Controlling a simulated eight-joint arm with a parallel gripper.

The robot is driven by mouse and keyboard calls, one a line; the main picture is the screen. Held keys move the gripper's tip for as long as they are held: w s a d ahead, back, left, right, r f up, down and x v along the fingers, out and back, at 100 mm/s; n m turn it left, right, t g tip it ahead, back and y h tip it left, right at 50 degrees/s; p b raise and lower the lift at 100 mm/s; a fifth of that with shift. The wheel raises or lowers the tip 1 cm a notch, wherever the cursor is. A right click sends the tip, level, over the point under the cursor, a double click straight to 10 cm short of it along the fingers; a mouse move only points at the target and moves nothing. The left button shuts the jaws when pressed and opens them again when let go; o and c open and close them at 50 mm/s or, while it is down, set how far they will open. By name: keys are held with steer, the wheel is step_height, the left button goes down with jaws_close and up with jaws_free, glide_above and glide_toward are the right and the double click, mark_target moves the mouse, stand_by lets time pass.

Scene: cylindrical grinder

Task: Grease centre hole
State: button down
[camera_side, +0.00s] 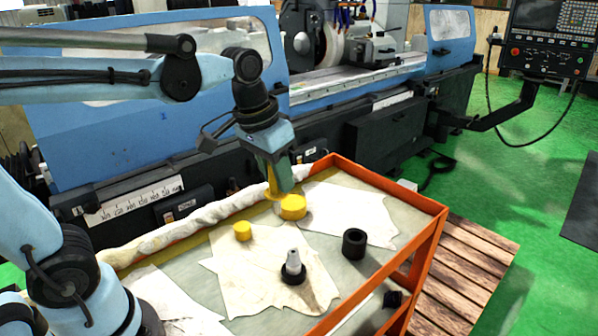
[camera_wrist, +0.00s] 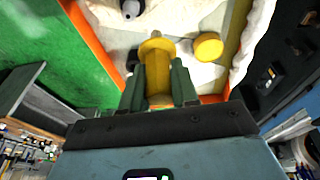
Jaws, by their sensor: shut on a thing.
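My gripper (camera_wrist: 158,80) is shut on a yellow piece (camera_wrist: 157,48) with a broad round end. A small pale tip shows beyond that end in the wrist view. In the side view, my gripper (camera_side: 280,186) points down over the far right part of the tray, with the yellow piece (camera_side: 293,207) under it. I cannot tell whether it touches the tray. A smaller yellow round piece (camera_side: 242,231) sits apart on the tray; it also shows in the wrist view (camera_wrist: 208,46). I cannot pick out a centre hole or grease.
The orange-rimmed tray (camera_side: 425,205) holds pale cloths, a grey stepped part on a black base (camera_side: 293,266) and a black cylinder (camera_side: 354,243). A rolled cloth (camera_side: 190,222) lies along its far edge. The blue grinder (camera_side: 150,130) stands close behind.

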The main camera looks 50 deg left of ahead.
steer(key=shift+g+h, duration=0.4)
steer(key=shift+h, duration=0.4)
steer(key=d, duration=0.4)
steer(key=shift+f, duration=0.1)
steer(key=shift+f, duration=2.55)
steer(key=shift+f, duration=0.45)
steer(key=shift+d+r, duration=0.1)
steer(key=shift+d, duration=0.15)
steer(key=shift+a, duration=0.15)
steer(key=shift+a, duration=0.45)
steer(key=shift+d, duration=0.15)
